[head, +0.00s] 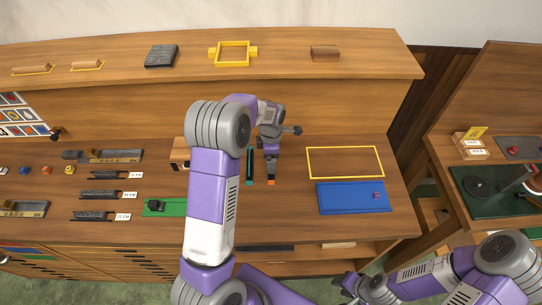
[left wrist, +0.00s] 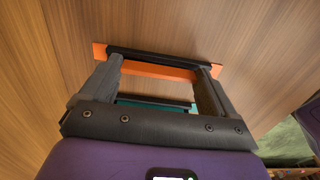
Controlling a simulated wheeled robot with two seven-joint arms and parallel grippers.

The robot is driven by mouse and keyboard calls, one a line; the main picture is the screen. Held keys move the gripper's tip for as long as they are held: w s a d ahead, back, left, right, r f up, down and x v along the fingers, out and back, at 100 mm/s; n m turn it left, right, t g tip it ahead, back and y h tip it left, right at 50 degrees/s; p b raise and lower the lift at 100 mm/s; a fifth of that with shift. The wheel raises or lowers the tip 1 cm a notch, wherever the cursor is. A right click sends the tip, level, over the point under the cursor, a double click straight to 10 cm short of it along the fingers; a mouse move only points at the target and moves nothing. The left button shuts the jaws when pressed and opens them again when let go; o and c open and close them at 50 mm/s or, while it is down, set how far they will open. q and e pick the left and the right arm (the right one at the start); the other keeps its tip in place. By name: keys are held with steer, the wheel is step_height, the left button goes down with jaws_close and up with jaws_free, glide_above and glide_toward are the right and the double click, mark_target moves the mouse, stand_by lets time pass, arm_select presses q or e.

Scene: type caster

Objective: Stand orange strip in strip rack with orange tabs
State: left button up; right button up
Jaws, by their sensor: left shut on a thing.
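My left gripper (left wrist: 158,76) is shut on the orange strip (left wrist: 157,70), with a finger at each end of it. Right beside the strip is a black rail with orange tabs sticking out past both ends, the strip rack (left wrist: 150,55). I cannot tell whether the strip sits in the rack or just over it. In the head view my left gripper (head: 271,166) points down at the table, and an orange end (head: 271,182) shows below it. My right gripper (head: 348,285) is low in the head view, away from the table top; its jaw opening is unclear.
A black-and-teal rack (head: 249,166) lies parallel, close on the left; it shows between the fingers in the wrist view (left wrist: 150,103). A green board (head: 165,207) lies further left, a blue tray (head: 352,198) and yellow frame (head: 345,161) to the right. Bare table lies between.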

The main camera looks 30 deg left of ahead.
arm_select(q)
steer(key=shift+f, duration=0.35)
stand_by(0.8)
steer(key=o, duration=0.8)
steer(key=shift+r, duration=0.15)
steer(key=shift+r+p, duration=1.8)
steer(key=shift+r, duration=0.6)
